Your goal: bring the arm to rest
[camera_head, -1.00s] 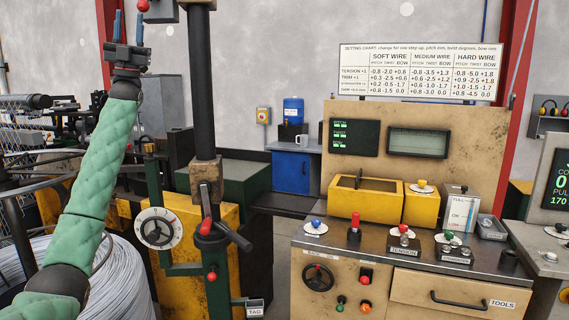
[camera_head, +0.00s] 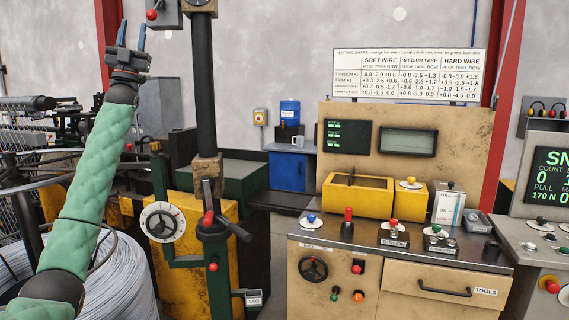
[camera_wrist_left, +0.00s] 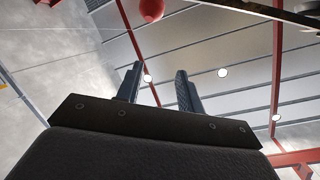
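My left arm, in a green padded sleeve, rises from the lower left in the head view. My left gripper (camera_head: 132,38) points upward at the top left, with its two fingers apart and nothing between them. The left wrist view shows the same open fingers (camera_wrist_left: 158,88) against the wall and ceiling. A grey box with a red ball-ended knob (camera_head: 151,15) is just right of the fingertips, apart from them in the picture. My right gripper is in neither view.
A black post (camera_head: 203,90) with a red-handled clamp stands right of my arm. A white dial (camera_head: 162,222) and a wire coil (camera_head: 115,285) are below. A control bench (camera_head: 400,250) with knobs, a yellow box (camera_head: 358,196) and a setting chart (camera_head: 408,75) stands at the right.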

